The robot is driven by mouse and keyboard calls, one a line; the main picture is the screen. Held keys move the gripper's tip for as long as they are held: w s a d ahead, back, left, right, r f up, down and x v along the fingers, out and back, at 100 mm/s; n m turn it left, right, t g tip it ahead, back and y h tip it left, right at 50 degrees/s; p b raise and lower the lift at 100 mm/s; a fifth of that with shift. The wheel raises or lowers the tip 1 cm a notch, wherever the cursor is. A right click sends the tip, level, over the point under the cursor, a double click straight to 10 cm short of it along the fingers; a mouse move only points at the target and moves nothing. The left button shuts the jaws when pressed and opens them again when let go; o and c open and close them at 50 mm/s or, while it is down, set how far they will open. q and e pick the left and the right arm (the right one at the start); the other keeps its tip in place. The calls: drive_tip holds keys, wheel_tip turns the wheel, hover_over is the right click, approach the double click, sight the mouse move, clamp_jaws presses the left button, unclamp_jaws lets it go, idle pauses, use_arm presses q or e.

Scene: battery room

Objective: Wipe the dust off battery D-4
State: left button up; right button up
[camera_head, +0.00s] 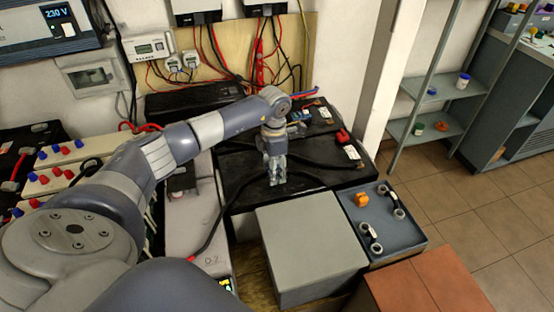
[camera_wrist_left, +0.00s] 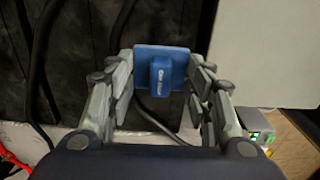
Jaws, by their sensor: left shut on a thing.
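My left gripper (camera_head: 276,178) points down over a large black battery (camera_head: 240,190) in the middle of the head view. The left wrist view shows its fingers (camera_wrist_left: 163,88) shut around the handle of a blue wiping block (camera_wrist_left: 175,55) with a flat blue plate. Below the block lies a dark ribbed battery top (camera_wrist_left: 88,60). I cannot tell whether the block touches it. No D-4 label is readable, and dust cannot be made out clearly. My right gripper is in neither view.
Black cables cross the battery tops. A grey box (camera_head: 310,245) and a grey-blue battery with an orange cap (camera_head: 395,235) stand in front. A pale battery marked D-7 (camera_head: 211,260) is at the left. Wired devices hang on the back board (camera_head: 228,50). Tiled floor (camera_head: 490,230) is free at the right.

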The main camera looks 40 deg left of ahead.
use_arm(q)
wheel_tip(320, 180, up, 3)
drive_tip(key=shift+a+f+p, duration=0.1)
drive_tip(key=shift+p, duration=0.6)
drive_tip(key=shift+r, duration=0.25)
